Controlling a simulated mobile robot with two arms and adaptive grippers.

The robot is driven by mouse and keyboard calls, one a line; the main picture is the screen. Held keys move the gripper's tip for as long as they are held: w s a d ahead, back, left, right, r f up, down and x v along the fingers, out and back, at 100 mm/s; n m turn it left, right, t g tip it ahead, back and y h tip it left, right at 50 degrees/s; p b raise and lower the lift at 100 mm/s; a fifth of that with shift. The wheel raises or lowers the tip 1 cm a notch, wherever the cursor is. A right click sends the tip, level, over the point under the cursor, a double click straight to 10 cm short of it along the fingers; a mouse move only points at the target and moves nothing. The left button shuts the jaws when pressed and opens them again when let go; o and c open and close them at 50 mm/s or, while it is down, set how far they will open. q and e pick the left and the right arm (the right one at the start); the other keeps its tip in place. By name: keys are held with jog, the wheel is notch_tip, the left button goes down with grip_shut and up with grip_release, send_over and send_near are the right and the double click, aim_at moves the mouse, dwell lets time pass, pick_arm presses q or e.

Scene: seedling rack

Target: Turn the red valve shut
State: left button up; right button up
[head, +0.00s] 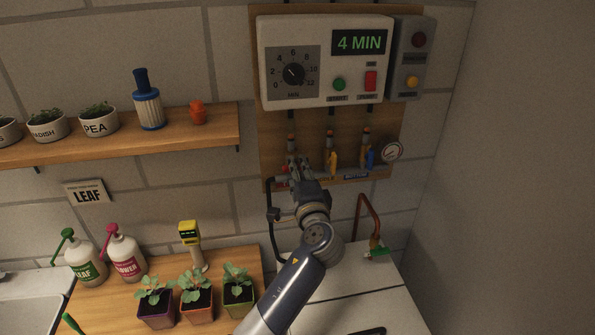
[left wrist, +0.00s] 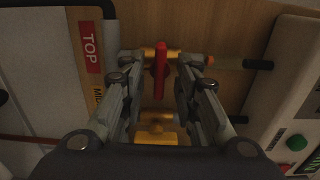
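The red valve's lever (left wrist: 160,72) shows in the left wrist view between the two fingers of my left gripper (left wrist: 162,75). It appears to lie across its brass-coloured pipe, with a visible gap to the finger on each side. My left gripper is open around it. In the head view my left gripper (head: 300,163) is at the left-hand valve on the wooden panel and hides most of the red valve there. My right gripper is in neither view.
A yellow valve (head: 332,160) and a blue valve (head: 370,158) stand close to the right, with a gauge (head: 392,151) beyond. A timer box (head: 318,60) hangs above. Potted seedlings (head: 196,298) stand on the wooden counter below. The wall at right is bare.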

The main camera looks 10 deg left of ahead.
pick_arm(q)
jog(key=v, duration=1.2)
